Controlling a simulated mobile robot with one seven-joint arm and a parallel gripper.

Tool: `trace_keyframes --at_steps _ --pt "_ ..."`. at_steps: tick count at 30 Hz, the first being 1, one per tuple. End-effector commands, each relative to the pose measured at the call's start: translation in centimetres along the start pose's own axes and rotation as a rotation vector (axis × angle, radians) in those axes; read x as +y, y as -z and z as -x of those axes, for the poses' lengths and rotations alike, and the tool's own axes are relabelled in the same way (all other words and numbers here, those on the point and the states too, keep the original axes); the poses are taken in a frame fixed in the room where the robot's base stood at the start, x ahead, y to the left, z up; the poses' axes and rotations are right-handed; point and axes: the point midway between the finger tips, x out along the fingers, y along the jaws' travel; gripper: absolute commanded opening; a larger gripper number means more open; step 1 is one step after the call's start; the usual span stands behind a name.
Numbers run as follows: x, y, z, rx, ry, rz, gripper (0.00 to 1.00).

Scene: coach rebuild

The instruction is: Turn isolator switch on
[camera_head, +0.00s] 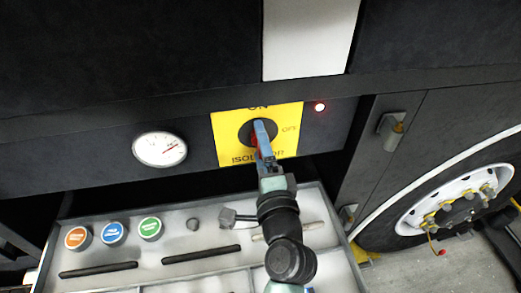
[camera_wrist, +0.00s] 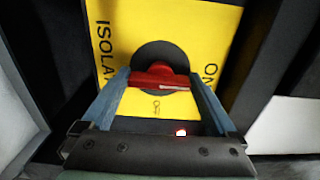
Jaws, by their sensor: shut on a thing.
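The isolator switch is a red handle (camera_wrist: 162,76) on a round black disc (camera_wrist: 160,55), set in a yellow plate (camera_wrist: 212,25). In the wrist view the handle lies across the picture, with its white line towards the ON lettering. OFF is printed below it, ISOLATOR at the left. My gripper (camera_wrist: 160,80) has its blue fingers at the handle's two ends and is shut on it. In the head view the yellow plate (camera_head: 228,135) has ON at the top and OFF at the right. My gripper (camera_head: 262,135) hides most of the handle there.
A small red light (camera_head: 319,107) glows right of the plate, and a round gauge (camera_head: 160,149) is at its left. Below is a tray (camera_head: 336,231) with three coloured-lid tins (camera_head: 112,233) and dark rods (camera_head: 201,254). A wheel (camera_head: 457,202) stands at the right.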

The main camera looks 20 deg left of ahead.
Motion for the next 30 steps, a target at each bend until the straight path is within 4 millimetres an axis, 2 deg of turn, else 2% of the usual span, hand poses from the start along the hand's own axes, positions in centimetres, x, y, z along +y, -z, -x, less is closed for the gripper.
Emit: trace_keyframes --at_steps 15,16,17,26,30 --pt "0.1 0.0 0.0 -0.001 -0.003 0.024 0.38" --pt "0.1 0.0 0.0 -0.001 -0.003 0.024 0.95" --pt "0.1 0.0 0.0 -0.001 -0.003 0.024 1.00" --pt "0.1 0.0 0.2 0.000 -0.001 0.021 1.00" --pt "0.3 0.1 1.6 0.002 -0.002 0.019 1.00"
